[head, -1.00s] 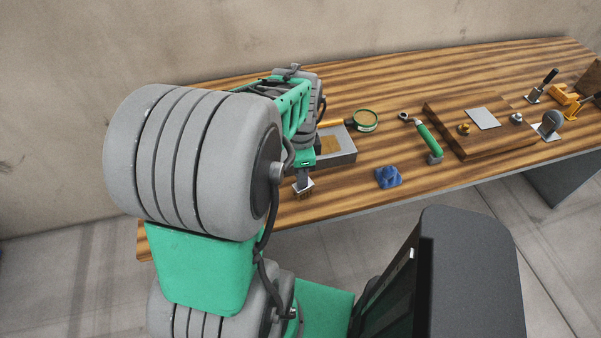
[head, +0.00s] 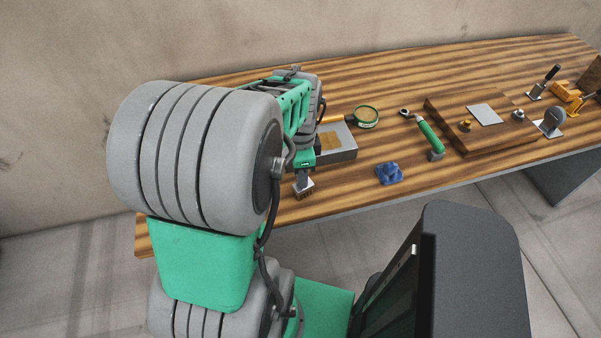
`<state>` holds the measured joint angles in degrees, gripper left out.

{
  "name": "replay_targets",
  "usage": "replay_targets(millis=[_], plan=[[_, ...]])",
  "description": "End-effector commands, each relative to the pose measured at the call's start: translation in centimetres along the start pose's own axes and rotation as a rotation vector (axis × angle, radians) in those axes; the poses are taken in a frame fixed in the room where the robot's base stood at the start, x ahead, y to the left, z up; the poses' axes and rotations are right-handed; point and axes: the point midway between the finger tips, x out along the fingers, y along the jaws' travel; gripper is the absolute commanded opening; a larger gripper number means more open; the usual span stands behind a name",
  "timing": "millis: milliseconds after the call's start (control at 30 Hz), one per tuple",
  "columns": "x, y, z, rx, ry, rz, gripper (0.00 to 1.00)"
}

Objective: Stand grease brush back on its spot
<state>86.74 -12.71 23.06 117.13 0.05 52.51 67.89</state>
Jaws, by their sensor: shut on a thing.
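My gripper (head: 304,171) is at the front left of the wooden workbench, shut on the grease brush (head: 304,188). The brush's pale metal collar and short brown bristles show below my gripper, with the bristles pointing down. Its handle is hidden by my gripper and arm. The bristles are close to the bench top near its front edge; I cannot tell whether they touch it. A grey tray (head: 347,155) with a yellow-brown patch inside is just behind and right of the brush, partly covered by my arm. I cannot make out a marked spot for the brush.
A crumpled blue cloth (head: 389,174) and a green-handled tool (head: 430,137) lie to the right. A round green-rimmed tin (head: 366,117) is behind the tray. A raised wooden board (head: 480,140) with small parts is farther right. Bare bench lies between tray and cloth.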

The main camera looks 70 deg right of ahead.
Motion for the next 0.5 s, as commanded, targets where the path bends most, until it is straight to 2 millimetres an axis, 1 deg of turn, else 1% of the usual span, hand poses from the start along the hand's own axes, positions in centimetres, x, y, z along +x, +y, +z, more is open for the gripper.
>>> replay_targets(millis=[167, 200, 500], plan=[[0.17, -0.01, -0.01, 0.0, 0.0, 0.0, 0.0], [0.17, -0.01, -0.01, 0.0, 0.0, 0.0, 0.21], [0.16, -0.01, 0.0, 0.0, 0.0, 0.0, 0.46]])
